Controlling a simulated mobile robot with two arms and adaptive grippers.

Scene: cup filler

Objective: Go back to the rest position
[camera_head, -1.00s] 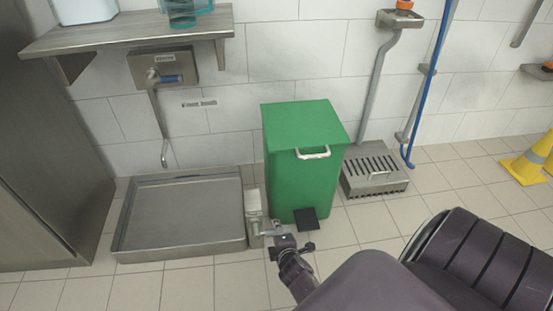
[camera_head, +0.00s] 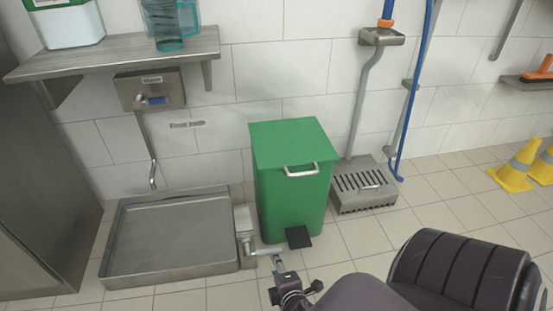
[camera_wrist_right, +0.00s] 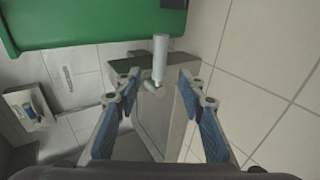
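My right gripper (camera_head: 279,272) is low in the head view, just in front of the grey metal fitting (camera_head: 243,226) with a horizontal handle (camera_head: 265,251) beside the floor basin. In the right wrist view, the two blue-padded fingers of this gripper (camera_wrist_right: 158,92) are spread apart with nothing held between them. The light grey cylindrical handle (camera_wrist_right: 160,55) shows ahead between the fingertips; I cannot tell the exact gap to it. My left gripper is in neither view.
A green pedal bin (camera_head: 292,195) stands right of the steel floor basin (camera_head: 118,267). A slotted metal box (camera_head: 362,187) stands by the wall. A shelf (camera_head: 125,55) carries a teal jug (camera_head: 167,30). Yellow cones (camera_head: 512,172) are at right. Tiled floor (camera_head: 440,205) there is clear.

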